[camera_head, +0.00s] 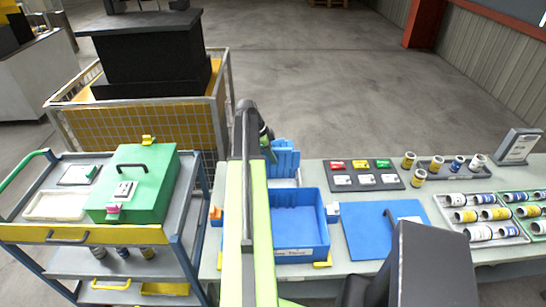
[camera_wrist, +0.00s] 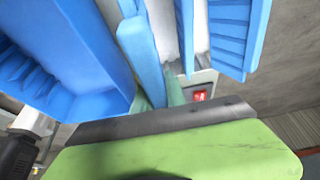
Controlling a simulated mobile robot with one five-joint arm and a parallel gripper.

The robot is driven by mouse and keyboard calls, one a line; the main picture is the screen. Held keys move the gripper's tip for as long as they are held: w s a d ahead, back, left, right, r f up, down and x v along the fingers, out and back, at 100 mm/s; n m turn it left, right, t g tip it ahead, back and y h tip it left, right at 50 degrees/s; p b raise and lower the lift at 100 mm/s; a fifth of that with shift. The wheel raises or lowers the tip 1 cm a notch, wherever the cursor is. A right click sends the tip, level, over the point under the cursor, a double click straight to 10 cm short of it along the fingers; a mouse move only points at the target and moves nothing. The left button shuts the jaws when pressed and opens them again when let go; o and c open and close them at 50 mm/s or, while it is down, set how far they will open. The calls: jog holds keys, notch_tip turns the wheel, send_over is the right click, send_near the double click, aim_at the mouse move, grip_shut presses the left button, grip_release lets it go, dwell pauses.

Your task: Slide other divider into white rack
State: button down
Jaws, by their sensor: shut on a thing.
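My gripper (camera_head: 268,152) is at the far end of my arm, beside the upright blue parts behind the blue bin. In the wrist view my gripper's fingers (camera_wrist: 160,97) are shut on a blue divider (camera_wrist: 142,58), seen close up. White surfaces of the rack (camera_wrist: 164,30) show just right of the held divider. Another blue divider (camera_wrist: 185,32) and a ribbed blue panel (camera_wrist: 229,38) stand further right. In the head view the upright blue divider (camera_head: 286,160) shows at the rack (camera_head: 284,183), which is mostly hidden. I cannot tell whether the held divider is in a slot.
The open blue bin (camera_head: 325,225) stands on the table in front of the rack. A blue board (camera_head: 370,225), a dark tray of coloured blocks (camera_head: 365,175) and trays of jars (camera_head: 480,215) lie right. A cart with a green case (camera_head: 150,190) stands left.

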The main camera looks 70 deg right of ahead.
aim_at(275, 168)
jog(key=shift+f+b, duration=5.95)
jog(key=shift+f, duration=0.15)
grip_release()
jog(key=shift+r, duration=0.1)
jog(key=shift+r, duration=0.1)
notch_tip(275, 168, up, 7)
jog(key=p, duration=0.7)
